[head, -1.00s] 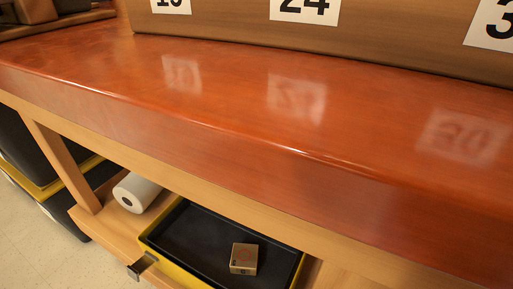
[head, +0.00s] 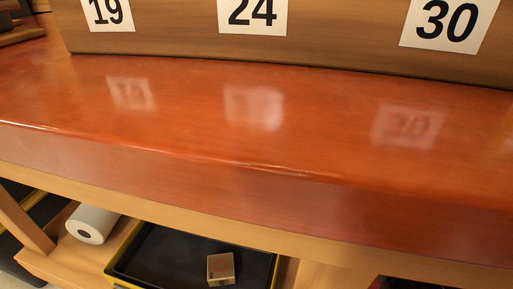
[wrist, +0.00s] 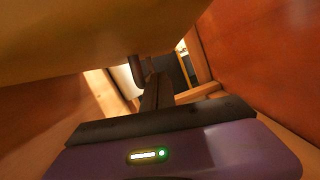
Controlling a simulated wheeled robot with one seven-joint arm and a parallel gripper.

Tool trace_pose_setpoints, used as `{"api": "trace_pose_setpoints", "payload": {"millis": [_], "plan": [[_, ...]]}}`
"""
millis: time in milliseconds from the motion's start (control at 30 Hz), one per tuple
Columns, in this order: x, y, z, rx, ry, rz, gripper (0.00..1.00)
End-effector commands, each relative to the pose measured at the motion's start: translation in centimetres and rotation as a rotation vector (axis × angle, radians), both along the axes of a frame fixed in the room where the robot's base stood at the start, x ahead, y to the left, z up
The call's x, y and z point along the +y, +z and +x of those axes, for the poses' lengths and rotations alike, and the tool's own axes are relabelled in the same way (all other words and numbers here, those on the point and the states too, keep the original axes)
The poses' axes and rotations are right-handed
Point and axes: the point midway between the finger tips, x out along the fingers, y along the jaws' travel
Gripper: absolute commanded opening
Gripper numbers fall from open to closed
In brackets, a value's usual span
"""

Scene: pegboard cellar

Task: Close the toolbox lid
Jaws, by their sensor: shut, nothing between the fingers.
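I cannot make out a toolbox lid for certain in either view. In the head view, an open black container with a yellow rim (head: 118,257) sits on the lower shelf under the bench. A small gold-tan box (head: 221,269) lies inside it. My gripper (wrist: 157,82) shows in the wrist view as narrow dark fingers beyond a purple body. It is shut and empty, among wooden surfaces. My gripper is not seen in the head view.
The red-brown benchtop (head: 190,110) is bare. Behind it a wooden front carries labels 19, 24 and 30 (head: 447,22). A white roll (head: 92,222) lies on the lower shelf, left of the container. A large tan surface (wrist: 70,35) covers the wrist view's upper left.

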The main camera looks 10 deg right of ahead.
Motion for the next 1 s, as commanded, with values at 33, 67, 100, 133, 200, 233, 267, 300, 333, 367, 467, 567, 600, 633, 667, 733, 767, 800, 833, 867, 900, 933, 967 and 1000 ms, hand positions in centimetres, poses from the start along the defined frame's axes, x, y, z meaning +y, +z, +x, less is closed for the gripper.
{"api": "trace_pose_setpoints", "payload": {"millis": [33,67,100,133,200,233,267,300,333,367,467,567,600,633,667,733,767,800,833,867,900,933,967,1000], "plan": [[0.3,0.3,-0.6,-0.001,0.002,0.001,0.0],[0.3,0.6,-0.8,0.0,0.001,0.001,0.0],[0.4,0.7,-1.0,0.001,0.0,0.0,0.0],[0.5,0.7,-1.2,0.001,0.0,0.0,0.0],[0.6,0.7,-1.6,0.001,0.001,-0.001,0.0],[0.7,0.7,-1.7,0.001,0.001,-0.001,0.0],[0.7,0.7,-1.9,0.001,0.001,0.0,0.0],[0.8,0.6,-2.0,0.001,0.001,0.0,0.0],[0.8,0.6,-2.1,0.001,0.001,0.0,0.0],[0.8,0.6,-2.2,0.001,0.001,0.0,0.0],[0.9,0.5,-2.3,0.0,0.001,0.0,0.0],[0.9,0.5,-2.3,0.0,0.001,0.0,0.0],[0.9,0.5,-2.3,0.0,0.001,0.0,0.0],[0.9,0.4,-2.3,0.0,0.001,0.0,0.0],[0.9,0.4,-2.3,0.0,0.001,0.0,0.0],[0.9,0.4,-2.3,0.0,0.001,0.0,0.0],[0.9,0.5,-2.3,0.0,0.001,0.0,0.0],[0.9,0.5,-2.3,-0.001,0.001,0.0,0.0],[1.0,0.5,-2.3,-0.002,0.002,-0.001,0.0],[1.1,0.6,-2.4,-0.005,0.002,-0.001,0.0],[1.3,0.7,-2.4,-0.009,0.002,-0.003,0.0],[1.5,0.8,-2.5,-0.014,0.003,-0.004,0.0],[1.7,0.9,-2.6,-0.02,0.003,-0.006,0.0],[2.1,1.0,-2.8,-0.029,0.003,-0.01,0.0]]}}
